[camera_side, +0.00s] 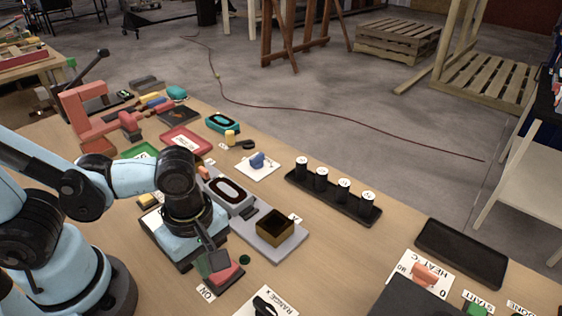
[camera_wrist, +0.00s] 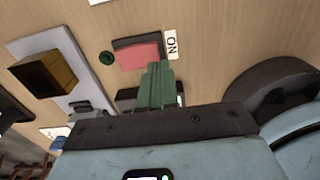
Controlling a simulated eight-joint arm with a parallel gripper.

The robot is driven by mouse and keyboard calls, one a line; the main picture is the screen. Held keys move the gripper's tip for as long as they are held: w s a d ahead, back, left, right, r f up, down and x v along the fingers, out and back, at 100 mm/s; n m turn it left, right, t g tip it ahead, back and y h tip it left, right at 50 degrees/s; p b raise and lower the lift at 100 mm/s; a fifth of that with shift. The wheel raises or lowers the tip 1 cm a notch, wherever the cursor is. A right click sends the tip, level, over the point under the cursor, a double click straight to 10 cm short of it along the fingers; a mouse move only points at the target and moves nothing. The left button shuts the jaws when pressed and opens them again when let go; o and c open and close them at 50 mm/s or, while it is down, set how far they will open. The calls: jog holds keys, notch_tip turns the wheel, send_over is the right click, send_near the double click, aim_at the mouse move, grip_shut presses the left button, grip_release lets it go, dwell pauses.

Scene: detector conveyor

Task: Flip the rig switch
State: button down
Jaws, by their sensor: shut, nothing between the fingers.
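The rig switch (camera_side: 228,276) is a red and black rocker near the front of the bench, beside a white ON label (camera_side: 207,292). In the wrist view, the red face of the switch (camera_wrist: 138,56) shows just beyond my fingertips, with the ON label (camera_wrist: 171,45) to its right. My gripper (camera_side: 204,265) is low over the switch, its green fingers (camera_wrist: 156,72) shut together and empty. The fingers hide part of the switch's dark body. I cannot tell whether the fingertips touch it.
A small dark green round piece (camera_side: 245,259) sits beside the switch. A grey plate with a brass-coloured open box (camera_side: 274,226) lies behind it. A black rack (camera_side: 333,200) with several white-topped cylinders stands further right. A RANGE card (camera_side: 272,303) lies in front.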

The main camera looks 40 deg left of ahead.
jog(key=shift+f, duration=0.6)
jog(key=shift+s+f, duration=0.1)
jog(key=shift+f, duration=0.15)
jog(key=shift+r, duration=0.1)
jog(key=shift+r, duration=0.75)
notch_tip(320, 180, up, 14)
jog(key=s, duration=0.2)
jog(key=shift+s, duration=0.2)
dwell(0.9)
